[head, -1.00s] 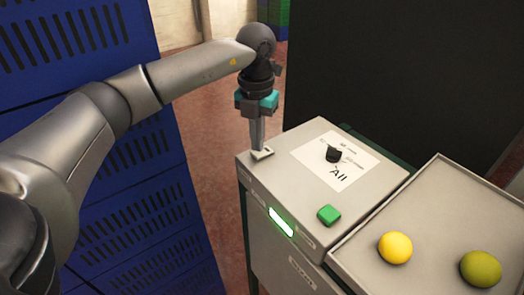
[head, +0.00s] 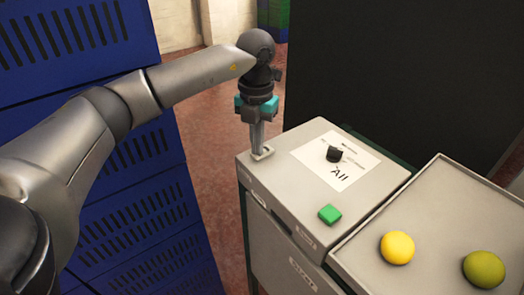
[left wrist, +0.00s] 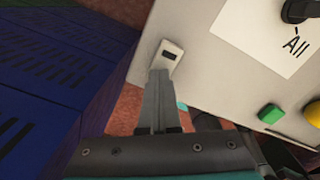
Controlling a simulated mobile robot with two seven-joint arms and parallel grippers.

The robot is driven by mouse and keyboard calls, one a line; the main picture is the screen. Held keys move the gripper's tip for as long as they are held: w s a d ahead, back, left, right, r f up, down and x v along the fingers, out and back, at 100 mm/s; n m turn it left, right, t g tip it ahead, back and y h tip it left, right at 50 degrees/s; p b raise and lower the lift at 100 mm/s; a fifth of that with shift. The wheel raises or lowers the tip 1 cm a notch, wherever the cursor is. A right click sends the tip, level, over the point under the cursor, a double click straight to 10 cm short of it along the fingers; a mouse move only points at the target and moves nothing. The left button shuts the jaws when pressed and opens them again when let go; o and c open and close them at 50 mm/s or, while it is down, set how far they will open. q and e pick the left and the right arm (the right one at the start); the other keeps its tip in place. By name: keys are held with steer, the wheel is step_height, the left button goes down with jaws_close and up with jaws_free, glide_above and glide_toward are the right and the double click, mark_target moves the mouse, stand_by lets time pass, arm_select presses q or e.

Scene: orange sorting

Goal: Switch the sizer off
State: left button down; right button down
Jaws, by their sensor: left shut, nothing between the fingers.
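The sizer is a pale grey box (head: 262,189) at the right of the head view. A small pale switch (head: 263,153) sits on its top at the far left corner; the left wrist view shows it as a white plate with a dark rocker (left wrist: 170,55). My left gripper (head: 257,148) points down with its shut, empty fingers at the switch; whether they touch it is hard to tell. A black knob (head: 334,154) stands on a white label reading "All". A green button (head: 329,214) is near the front edge. The front indicator strip is dark. My right gripper is out of view.
A grey tray (head: 343,252) with a yellow fruit (head: 397,247) and an olive-green fruit (head: 484,268) adjoins the box at the right. Stacked blue crates (head: 120,165) stand close at the left. A dark panel (head: 400,70) rises behind. Reddish floor shows between crates and box.

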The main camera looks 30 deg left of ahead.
arm_select(q)
step_height(320, 180, up, 7)
steer(key=p, duration=0.6)
steer(key=shift+f, duration=0.15)
stand_by(0.6)
